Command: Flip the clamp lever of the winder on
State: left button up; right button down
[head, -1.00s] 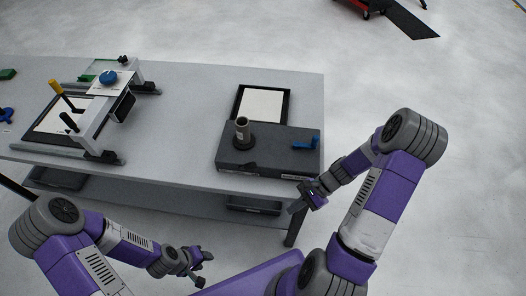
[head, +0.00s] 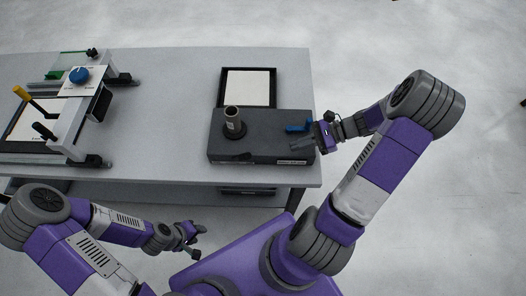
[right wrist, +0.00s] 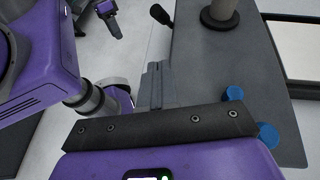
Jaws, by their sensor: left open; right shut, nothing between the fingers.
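The winder (head: 262,150) is a dark grey box near the table's right end, with an upright spindle (head: 232,119) on its left part. A blue lever (head: 298,127) lies on its right part; blue pieces of it show in the right wrist view (right wrist: 235,93). A black lever (right wrist: 160,14) stands out from the winder's edge in the right wrist view. My right gripper (head: 298,146) is shut and empty at the winder's front right, close to the blue lever; its fingers (right wrist: 158,75) are beside the box edge. My left gripper (head: 197,240) is open and empty, before the table.
A black-framed white panel (head: 248,85) lies behind the winder. A frame device with a blue knob (head: 79,75) and a yellow-tipped handle (head: 21,93) stands at left. The table (head: 160,140) is bare between them.

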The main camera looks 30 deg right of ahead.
send_near(242, 158)
notch_tip(242, 158, down, 4)
jog(key=d, duration=0.2)
jog(key=a, duration=0.1)
jog(key=a+r, duration=0.1)
jog(key=a, duration=0.1)
jog(key=w+a, duration=0.1)
jog(key=shift+a+r, duration=0.15)
jog(key=shift+r, duration=0.05)
